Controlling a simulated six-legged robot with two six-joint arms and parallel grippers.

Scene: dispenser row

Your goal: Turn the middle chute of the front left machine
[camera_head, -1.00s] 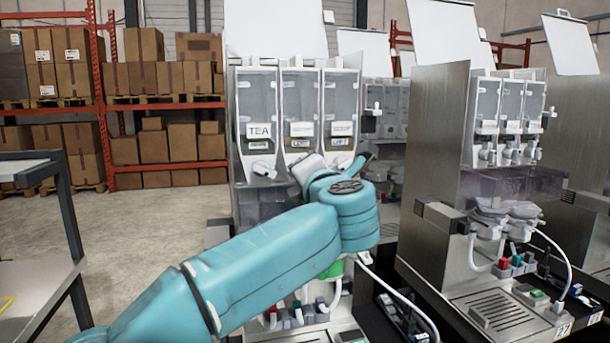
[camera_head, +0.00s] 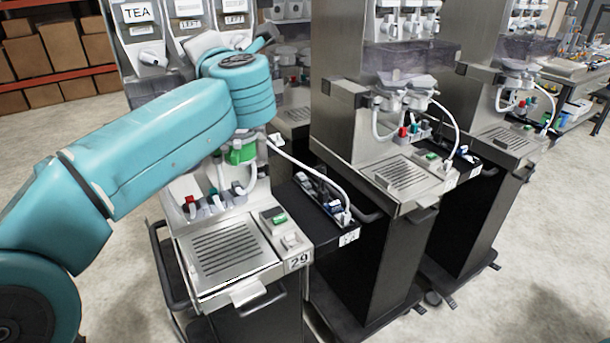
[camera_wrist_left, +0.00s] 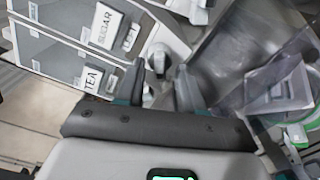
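The front left machine (camera_head: 225,245) has a row of canisters at its top, the left one labelled TEA. The TEA chute (camera_head: 150,57) is white and shows left of my left gripper. The middle chute is hidden in the head view by my left gripper and wrist. In the left wrist view the middle chute (camera_wrist_left: 158,57), white and rounded, lines up with the canister labelled SUGAR (camera_wrist_left: 106,26). My left gripper (camera_wrist_left: 160,82) is open, its dark fingers on either side of this chute; contact cannot be told. My right gripper is not in view.
More machines (camera_head: 405,165) stand to the right, with a black tray (camera_head: 318,212) of small items between. A white hose (camera_head: 310,170) curves beside the front left machine. Boxes (camera_head: 45,55) on red shelving stand behind at the left. Floor is clear at lower right.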

